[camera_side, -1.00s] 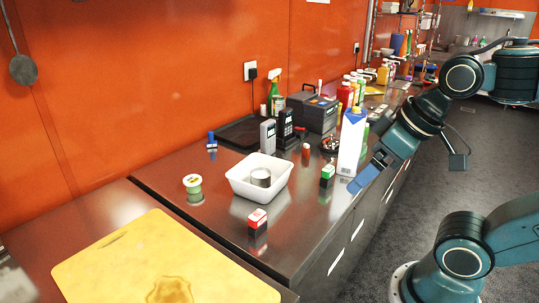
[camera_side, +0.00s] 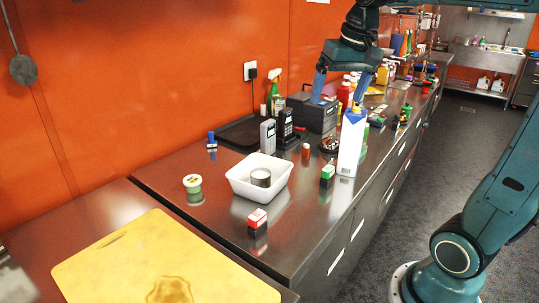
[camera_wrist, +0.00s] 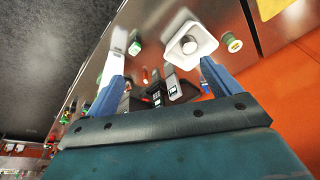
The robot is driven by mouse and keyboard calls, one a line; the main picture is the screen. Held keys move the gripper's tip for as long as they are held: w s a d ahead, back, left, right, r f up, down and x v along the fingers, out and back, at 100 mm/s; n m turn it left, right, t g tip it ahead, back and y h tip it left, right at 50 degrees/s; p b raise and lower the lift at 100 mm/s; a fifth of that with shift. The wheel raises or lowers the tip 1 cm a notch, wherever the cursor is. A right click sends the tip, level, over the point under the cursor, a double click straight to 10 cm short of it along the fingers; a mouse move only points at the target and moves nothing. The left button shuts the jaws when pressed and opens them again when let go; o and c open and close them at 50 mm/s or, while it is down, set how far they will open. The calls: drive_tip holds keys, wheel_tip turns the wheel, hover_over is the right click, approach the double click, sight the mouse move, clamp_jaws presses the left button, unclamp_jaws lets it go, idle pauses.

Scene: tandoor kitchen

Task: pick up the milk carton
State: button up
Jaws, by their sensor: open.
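The milk carton (camera_side: 349,146) is tall and white with a blue top and a yellow cap. It stands upright on the counter near its front edge, right of the white tub. In the wrist view the carton (camera_wrist: 118,42) shows at the upper left, near the left blue finger. My gripper (camera_side: 338,94) is open, with its two blue fingers wide apart and pointing down. In the side view it is above the counter around the height of the carton's top, and it looks to be farther back. Nothing shows between the fingers (camera_wrist: 160,78) as held; the carton appears apart from them.
A white tub (camera_side: 240,187) holding a can stands left of the carton. A grey toolbox (camera_side: 313,112), handheld devices (camera_side: 286,127) and several bottles (camera_side: 345,95) crowd the back. The front counter near the red-and-white box (camera_side: 257,218) is fairly open.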

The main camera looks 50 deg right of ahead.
drive_tip(key=w+d+m+g, duration=0.2)
drive_tip(key=w+d+m, duration=0.3)
drive_tip(key=d, duration=0.9)
drive_tip(key=m+y, duration=0.1)
drive_tip(key=m, duration=0.2)
approach(357, 108)
drive_tip(key=shift+w+a+f+g, duration=0.2)
drive_tip(key=shift+w+a+g, duration=0.2)
drive_tip(key=shift+w, duration=0.15)
drive_tip(key=shift+s+d+f+m, duration=0.2)
drive_tip(key=shift+d+m, duration=0.2)
drive_tip(key=shift+d, duration=0.15)
drive_tip(key=shift+f, duration=0.1)
wheel_tip(357, 108, down, 8)
drive_tip(key=shift+w, duration=0.1)
drive_tip(key=shift+f, duration=0.25)
